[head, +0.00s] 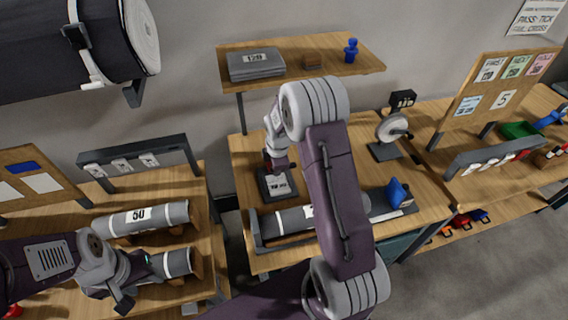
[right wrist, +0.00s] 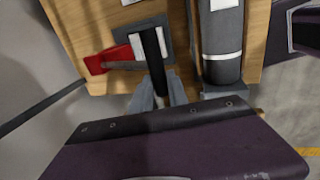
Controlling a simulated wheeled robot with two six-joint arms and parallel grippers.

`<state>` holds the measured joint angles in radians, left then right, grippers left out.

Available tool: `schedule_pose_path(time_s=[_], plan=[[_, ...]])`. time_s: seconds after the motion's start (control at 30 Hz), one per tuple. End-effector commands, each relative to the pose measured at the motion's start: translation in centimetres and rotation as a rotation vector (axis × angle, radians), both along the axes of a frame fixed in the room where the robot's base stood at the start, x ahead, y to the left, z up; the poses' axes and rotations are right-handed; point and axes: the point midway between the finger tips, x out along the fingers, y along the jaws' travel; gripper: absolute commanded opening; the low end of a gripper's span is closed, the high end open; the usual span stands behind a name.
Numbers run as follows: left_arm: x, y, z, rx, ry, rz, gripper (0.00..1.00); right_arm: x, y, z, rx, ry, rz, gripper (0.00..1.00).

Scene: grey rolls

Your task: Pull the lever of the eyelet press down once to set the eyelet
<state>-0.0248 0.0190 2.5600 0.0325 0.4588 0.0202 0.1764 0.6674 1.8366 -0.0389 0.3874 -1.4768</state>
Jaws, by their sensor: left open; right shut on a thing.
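The eyelet press (head: 277,185) stands on the middle table, with a dark base and a pale label. My right arm reaches over it and hides part of it. In the right wrist view the press shows a red part (right wrist: 112,58) and a black lever (right wrist: 152,58). My right gripper (right wrist: 158,92) is shut on the lever, one finger on each side of it. The eyelet itself cannot be made out. My left gripper (head: 136,278) is open and empty beside the grey rolls on the left table, away from the press.
A grey roll (head: 285,221) lies in front of the press. Two rolls, one labelled 50 (head: 140,218), lie on the left table. A shelf (head: 340,62) with a grey stack (head: 256,64) hangs behind the press. A tape dispenser (head: 391,128) and a blue object (head: 398,192) are to the right.

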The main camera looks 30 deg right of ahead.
Motion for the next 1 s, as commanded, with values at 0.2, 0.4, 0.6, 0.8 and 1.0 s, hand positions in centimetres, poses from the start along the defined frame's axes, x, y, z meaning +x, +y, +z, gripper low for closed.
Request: schedule_pose_path(time_s=[0.2, 0.4, 0.6, 0.8, 1.0], plan=[[0.0, 0.0, -0.1, 0.0, 0.0, 0.0, 0.46, -0.1, 0.0, -0.1, 0.001, 0.003, 0.0, 0.04], [0.0, 0.0, -0.3, 0.0, 0.0, 0.0, 0.46, -0.2, 0.0, -0.4, 0.001, 0.003, 0.0, 0.04], [0.0, 0.0, -1.0, 0.0, 0.0, 0.0, 0.46, -0.5, 0.1, -1.4, 0.001, 0.003, 0.0, 0.04], [0.0, 0.0, -1.3, 0.0, 0.0, 0.0, 0.46, -0.8, 0.2, -1.8, 0.001, 0.004, 0.0, 0.04], [0.0, 0.0, -1.2, 0.0, 0.0, 0.0, 0.46, -0.8, 0.2, -1.8, 0.001, 0.004, 0.0, 0.04]])
